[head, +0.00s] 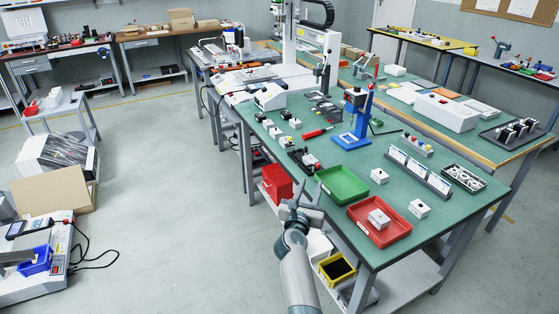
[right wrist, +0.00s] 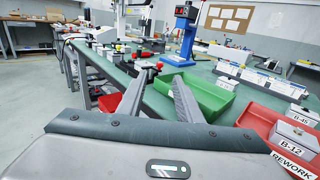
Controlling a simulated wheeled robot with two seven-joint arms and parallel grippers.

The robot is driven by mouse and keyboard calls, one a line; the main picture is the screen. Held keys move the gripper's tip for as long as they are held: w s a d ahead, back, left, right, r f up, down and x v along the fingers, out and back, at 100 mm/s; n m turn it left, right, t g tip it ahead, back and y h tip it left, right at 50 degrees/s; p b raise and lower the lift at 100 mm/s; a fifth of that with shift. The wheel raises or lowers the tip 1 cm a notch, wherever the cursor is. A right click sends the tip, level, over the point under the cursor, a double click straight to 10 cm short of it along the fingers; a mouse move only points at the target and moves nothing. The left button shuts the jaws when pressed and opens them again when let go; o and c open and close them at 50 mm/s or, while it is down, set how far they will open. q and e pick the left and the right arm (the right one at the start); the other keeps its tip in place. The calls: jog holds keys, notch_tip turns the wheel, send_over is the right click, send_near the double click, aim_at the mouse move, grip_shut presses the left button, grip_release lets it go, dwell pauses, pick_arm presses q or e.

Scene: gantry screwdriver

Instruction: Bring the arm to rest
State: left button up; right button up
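My right arm comes up from the bottom of the head view. Its gripper (head: 301,196) is beside the near left edge of the green-topped workbench (head: 345,160), close to the green tray. In the right wrist view the two fingers of this gripper (right wrist: 163,80) stand apart, with nothing between them. The green tray (right wrist: 205,94) shows behind the fingers there, and I cannot tell whether they touch the bench. My left gripper is in neither view.
A red tray (head: 361,230) labelled REWORK holds a white box (head: 378,219). A blue stand (head: 352,140) and a gantry (head: 310,40) stand farther back. Red (head: 276,182) and yellow (head: 336,268) bins sit below the bench top. The floor (head: 170,180) to the left is open.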

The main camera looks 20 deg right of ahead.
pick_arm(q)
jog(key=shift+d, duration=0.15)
pick_arm(e)
jog(key=shift+f, duration=0.1)
jog(key=s+a+f+n+y, duration=0.4)
jog(key=s+a+f+n, duration=0.15)
jog(key=f+n, duration=0.4)
jog(key=s+a+f+n+y+p, duration=0.1)
jog(key=s+a+f+n+y, duration=0.4)
jog(key=f+n, duration=0.5)
jog(key=s+a+f+n+y, duration=0.3)
jog(key=s+a+f+n, duration=0.2)
jog(key=a+f+n, duration=0.45)
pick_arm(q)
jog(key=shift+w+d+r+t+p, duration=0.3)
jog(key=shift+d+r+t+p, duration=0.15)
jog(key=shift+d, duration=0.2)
pick_arm(e)
jog(key=s+f+n+g, duration=0.3)
jog(key=s+f+n, duration=0.2)
jog(key=s, duration=0.5)
jog(key=s+d+f+n+g, duration=0.1)
jog(key=s+f+n+g, duration=0.2)
jog(key=s+f+n, duration=0.3)
jog(key=s+f+n+g, duration=0.2)
jog(key=s+f+n, duration=0.4)
jog(key=s, duration=0.9)
notch_tip(320, 180, down, 2)
jog(key=shift+d+f+g, duration=0.2)
jog(key=shift+d+g, duration=0.2)
